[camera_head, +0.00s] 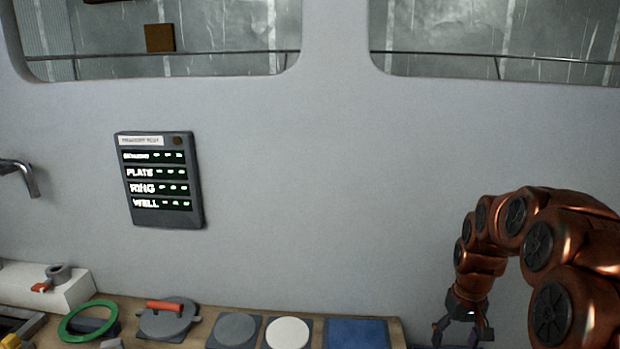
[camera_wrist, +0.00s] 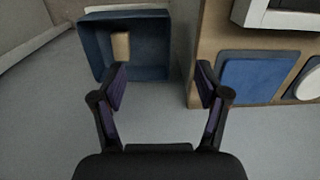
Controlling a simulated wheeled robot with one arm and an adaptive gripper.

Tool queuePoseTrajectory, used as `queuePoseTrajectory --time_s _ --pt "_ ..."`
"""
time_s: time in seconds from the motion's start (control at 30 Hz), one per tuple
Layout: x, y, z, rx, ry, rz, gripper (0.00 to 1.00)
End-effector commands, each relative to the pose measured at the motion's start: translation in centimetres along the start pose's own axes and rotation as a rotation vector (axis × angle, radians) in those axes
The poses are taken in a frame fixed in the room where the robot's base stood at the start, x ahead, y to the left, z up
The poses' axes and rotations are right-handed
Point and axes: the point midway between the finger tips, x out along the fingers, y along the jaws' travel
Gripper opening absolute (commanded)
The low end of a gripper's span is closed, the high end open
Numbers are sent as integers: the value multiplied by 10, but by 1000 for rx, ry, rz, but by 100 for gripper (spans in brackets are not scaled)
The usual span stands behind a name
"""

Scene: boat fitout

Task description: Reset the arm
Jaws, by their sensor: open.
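My copper-coloured arm (camera_head: 540,240) arches at the right in the head view. My gripper (camera_head: 463,332) hangs at its end near the bottom edge, just right of the bench end. In the wrist view my gripper (camera_wrist: 161,88) is open, its two dark fingers spread with nothing between them. Beyond the fingertips, a blue open bin (camera_wrist: 150,72) stands on the grey floor with a tan block (camera_wrist: 121,46) in it. The gripper is apart from the bin and the bench.
A wooden bench (camera_head: 398,334) along the wall carries a blue square pad (camera_head: 357,334), a white disc (camera_head: 288,333), a grey disc (camera_head: 234,331), a red-handled round plate (camera_head: 167,318) and a green ring (camera_head: 88,320). A labelled panel (camera_head: 160,180) hangs on the wall. A metal spout (camera_head: 22,175) juts at left.

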Motion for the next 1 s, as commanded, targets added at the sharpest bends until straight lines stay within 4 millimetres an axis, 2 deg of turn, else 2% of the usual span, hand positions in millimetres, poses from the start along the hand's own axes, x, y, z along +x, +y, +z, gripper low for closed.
queuePoseTrajectory --time_s 0.03,0.2,0.5,0.77,1.0 --pt "-9 -11 11 -10 -1 0 74" --pt "-28 -41 50 -31 -15 -2 74" --pt "-50 -82 128 -58 -48 5 74" --pt "-59 -106 199 -68 -76 15 74" --pt "-57 -118 266 -67 -101 27 74"
